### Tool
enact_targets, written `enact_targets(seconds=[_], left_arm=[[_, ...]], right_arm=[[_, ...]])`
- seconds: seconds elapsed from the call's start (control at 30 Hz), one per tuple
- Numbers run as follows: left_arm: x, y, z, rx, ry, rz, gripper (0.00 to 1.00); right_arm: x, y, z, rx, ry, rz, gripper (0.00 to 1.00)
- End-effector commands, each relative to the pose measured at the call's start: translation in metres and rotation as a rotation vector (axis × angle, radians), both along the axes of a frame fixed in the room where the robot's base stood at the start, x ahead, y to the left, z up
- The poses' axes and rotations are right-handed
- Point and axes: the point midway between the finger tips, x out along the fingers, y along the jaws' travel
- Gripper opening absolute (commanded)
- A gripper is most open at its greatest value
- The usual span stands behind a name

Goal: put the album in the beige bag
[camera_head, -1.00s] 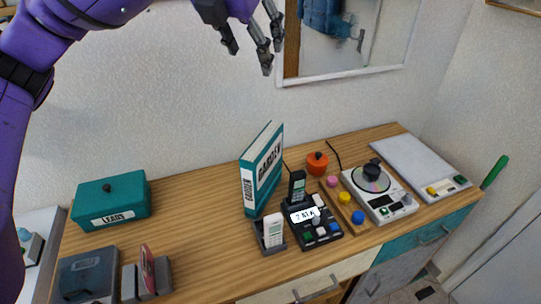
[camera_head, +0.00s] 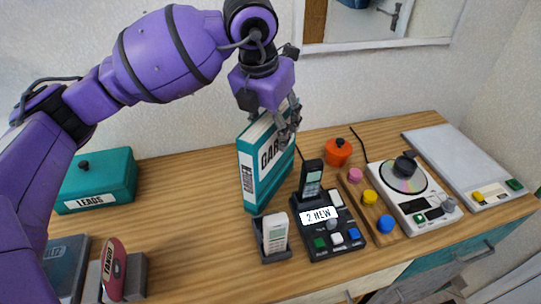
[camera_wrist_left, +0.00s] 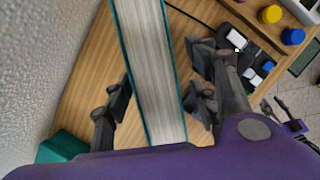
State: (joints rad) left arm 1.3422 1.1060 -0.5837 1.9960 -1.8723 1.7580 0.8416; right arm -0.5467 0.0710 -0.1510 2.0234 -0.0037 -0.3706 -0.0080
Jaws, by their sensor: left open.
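A thick teal album (camera_head: 262,180) with a white "GARDEN" label stands upright on the wooden desk. My left gripper (camera_head: 284,124) is at its top edge, open, with its fingers pointing down. No beige bag shows in either view.
A teal "LEADS" box (camera_head: 98,182) is at left.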

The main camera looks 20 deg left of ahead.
Motion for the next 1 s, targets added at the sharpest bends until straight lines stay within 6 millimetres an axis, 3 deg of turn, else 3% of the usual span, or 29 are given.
enact_targets(seconds=[0.2, 1.0], left_arm=[[0.006, 0.000, -0.024, 0.000, 0.000, 0.001, 0.53], [0.007, 0.000, -0.031, 0.000, 0.000, 0.000, 0.53]], right_arm=[[-0.010, -0.001, -0.004, -0.001, 0.021, -0.001, 0.40], [-0.011, -0.001, -0.005, -0.001, 0.022, 0.000, 0.40]])
